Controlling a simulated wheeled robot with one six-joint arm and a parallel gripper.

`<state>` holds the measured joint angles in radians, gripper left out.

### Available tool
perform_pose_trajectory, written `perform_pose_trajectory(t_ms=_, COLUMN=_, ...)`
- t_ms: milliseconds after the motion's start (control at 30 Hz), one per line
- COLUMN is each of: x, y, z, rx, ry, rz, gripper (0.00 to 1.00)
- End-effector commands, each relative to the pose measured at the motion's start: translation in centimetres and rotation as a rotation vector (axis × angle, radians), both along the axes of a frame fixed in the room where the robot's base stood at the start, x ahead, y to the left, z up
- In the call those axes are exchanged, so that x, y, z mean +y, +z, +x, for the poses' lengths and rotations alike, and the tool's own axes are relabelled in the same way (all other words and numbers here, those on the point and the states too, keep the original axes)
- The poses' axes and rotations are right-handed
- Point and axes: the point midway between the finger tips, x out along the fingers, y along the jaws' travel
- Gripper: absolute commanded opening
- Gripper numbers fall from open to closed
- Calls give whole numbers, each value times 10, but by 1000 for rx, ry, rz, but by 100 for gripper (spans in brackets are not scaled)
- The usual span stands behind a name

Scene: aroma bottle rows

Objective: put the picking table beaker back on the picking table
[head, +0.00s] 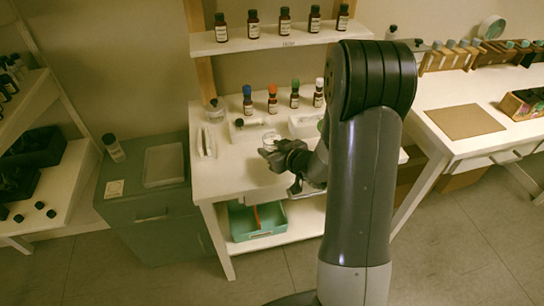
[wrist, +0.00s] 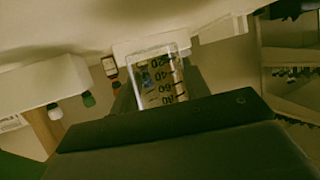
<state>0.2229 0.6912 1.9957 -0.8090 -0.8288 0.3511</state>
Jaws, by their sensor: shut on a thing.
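My gripper (head: 275,154) is over the middle white table, which I take to be the picking table (head: 225,182). It is shut on a small clear beaker (head: 270,137), which stands out only faintly in the head view. In the wrist view the beaker (wrist: 163,82) shows between the fingers with dark volume marks; the picture there is upside down. The beaker is over the tabletop or close to it; I cannot tell whether its base touches.
Behind the gripper stand bottles with blue (head: 247,99), red (head: 272,98), green (head: 295,94) and white caps. A shelf (head: 270,40) above holds brown bottles. A white block (head: 303,125) lies right of the beaker. The table's front left is clear.

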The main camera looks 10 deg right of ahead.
Motion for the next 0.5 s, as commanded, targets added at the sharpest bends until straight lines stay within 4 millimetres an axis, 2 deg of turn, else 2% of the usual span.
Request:
perform_pose_trajectory(t_ms=33, x=0, y=-11, z=0, rx=6, ry=-1, rz=1, gripper=21)
perform_pose_trajectory(t_ms=200, x=0, y=-28, z=0, rx=3, ry=-1, rz=1, gripper=21)
perform_pose_trajectory(t_ms=500, x=0, y=-30, z=0, rx=0, ry=-1, rz=0, gripper=21)
